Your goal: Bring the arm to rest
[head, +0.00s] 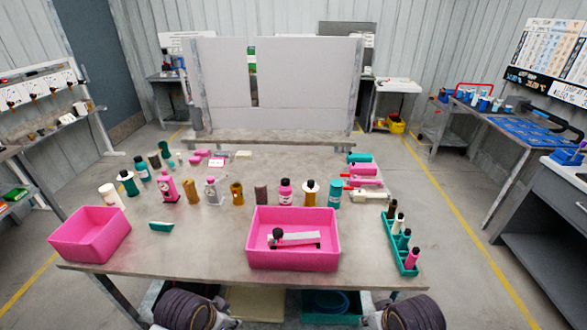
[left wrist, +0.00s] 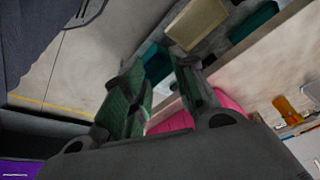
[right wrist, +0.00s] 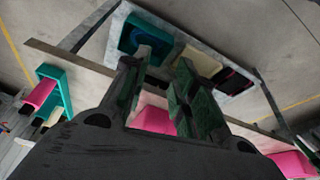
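My left gripper (left wrist: 157,74) shows in the left wrist view with its two green-padded fingers apart and nothing between them. My right gripper (right wrist: 158,70) shows in the right wrist view, also with its fingers apart and empty. In the head view, only dark rounded parts of my arms show at the bottom edge, below the front edge of the table (head: 190,255); the fingers are hidden there. A pink bin (head: 293,258) stands at the front middle of the table with a white and dark item (head: 298,238) in it. Neither gripper touches anything visible.
Another pink bin (head: 88,240) stands at the table's left. A teal rack (head: 390,245) with several bottles stands at the right. Several bottles stand in a row across the middle, including a pink bottle (head: 168,187). Containers sit on a shelf below the table.

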